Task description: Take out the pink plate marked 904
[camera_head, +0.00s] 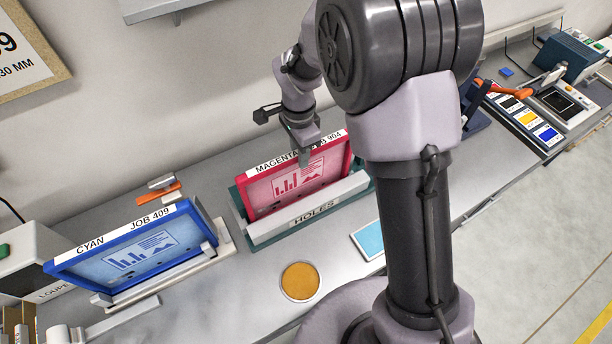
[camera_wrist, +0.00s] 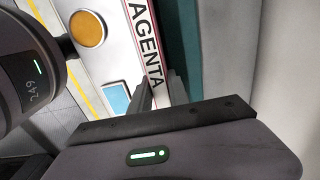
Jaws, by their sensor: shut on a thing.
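The pink plate (camera_head: 280,193) has a white top strip reading MAGENTA and ending in 904; part of the strip is hidden behind my gripper. It stands upright, tilted back, in a rack with a grey front bar labelled HOLES (camera_head: 310,211) and a green back. My gripper (camera_head: 306,158) is at the plate's top edge, near its middle, with its fingers shut on it. In the wrist view the plate's label strip (camera_wrist: 146,45) runs down to the fingers (camera_wrist: 161,92). The plate's lower edge is hidden behind the front bar.
A blue plate (camera_head: 135,252) marked CYAN JOB 409 stands in another rack at left. An orange disc (camera_head: 299,282) and a light blue pad (camera_head: 370,241) lie on the bench in front. Several devices and colour swatches (camera_head: 528,118) are at right. The wall is close behind.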

